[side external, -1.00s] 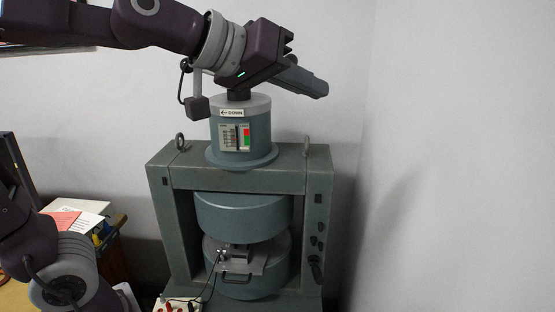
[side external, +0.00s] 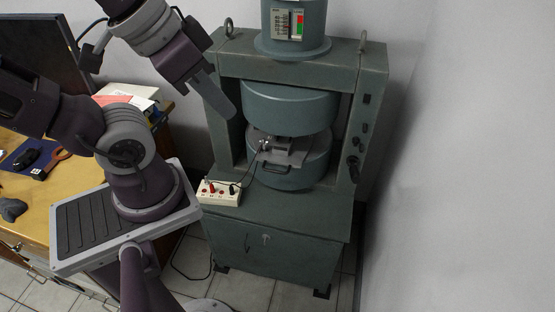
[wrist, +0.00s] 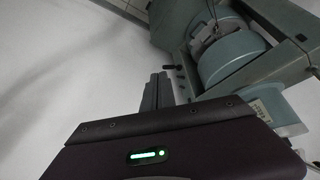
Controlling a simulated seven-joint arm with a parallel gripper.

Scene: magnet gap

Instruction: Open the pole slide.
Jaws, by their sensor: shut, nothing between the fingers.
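A green magnet frame (side external: 300,66) stands against the wall, with a round upper pole (side external: 290,106) above a round lower pole (side external: 312,168). In the gap, a flat grey plate (side external: 283,153) with a dark bar handle (side external: 277,168) at its front seems to be the slide; it looks pushed in, though I cannot be sure. My gripper (side external: 230,112) is shut and empty, pointing down in front of the frame's left upright, apart from the handle. In the wrist view, my gripper (wrist: 156,80) shows closed fingers, with the magnet (wrist: 226,60) beyond and to the right.
A black crank handle (side external: 353,170) sits on the right upright. A terminal box (side external: 219,192) with wires running to the gap stands at the cabinet's front left. A wooden desk (side external: 60,185) is at left. A lifting ring (side external: 229,27) stands on the frame's top left.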

